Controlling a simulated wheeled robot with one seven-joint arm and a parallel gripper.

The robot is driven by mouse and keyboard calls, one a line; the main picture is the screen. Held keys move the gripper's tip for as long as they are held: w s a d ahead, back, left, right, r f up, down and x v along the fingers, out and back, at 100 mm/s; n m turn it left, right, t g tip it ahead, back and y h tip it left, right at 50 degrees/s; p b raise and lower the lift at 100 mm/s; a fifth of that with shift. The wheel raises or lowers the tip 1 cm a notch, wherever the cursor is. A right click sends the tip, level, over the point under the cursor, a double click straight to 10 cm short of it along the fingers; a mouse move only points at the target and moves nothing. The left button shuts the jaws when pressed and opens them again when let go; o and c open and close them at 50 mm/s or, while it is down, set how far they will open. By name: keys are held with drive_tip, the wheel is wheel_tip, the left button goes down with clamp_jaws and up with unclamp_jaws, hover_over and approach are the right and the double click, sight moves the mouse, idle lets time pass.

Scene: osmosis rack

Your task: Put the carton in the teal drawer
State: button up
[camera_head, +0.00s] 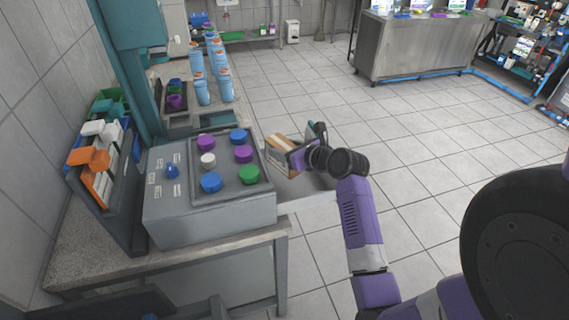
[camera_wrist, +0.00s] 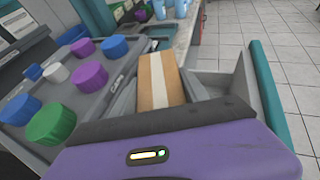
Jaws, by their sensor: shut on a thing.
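The carton (camera_head: 279,147) is a brown cardboard box with a pale stripe of tape. It also shows in the wrist view (camera_wrist: 158,80), sticking out beyond my purple gripper. My gripper (camera_head: 299,157) is shut on the carton beside the grey control box; the fingertips are mostly hidden. The teal drawer is pulled out, with its grey side (camera_head: 308,198) in the head view and its teal front (camera_wrist: 270,95) on the right in the wrist view. The carton appears over or at the open drawer; I cannot tell whether it touches the drawer's floor.
A grey control box (camera_head: 210,222) with several coloured knobs stands on the counter, close left of the carton. A rack of binders (camera_head: 105,175) is farther left. Blue containers (camera_head: 201,90) line the counter behind. The tiled floor (camera_head: 430,150) to the right is clear.

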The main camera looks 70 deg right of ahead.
drive_tip(key=shift+f, duration=2.9)
drive_tip(key=shift+f, duration=0.1)
drive_tip(key=o, duration=1.6)
drive_tip(key=shift+c, duration=0.2)
drive_tip(key=v, duration=1.2)
drive_tip(key=shift+b, duration=0.4)
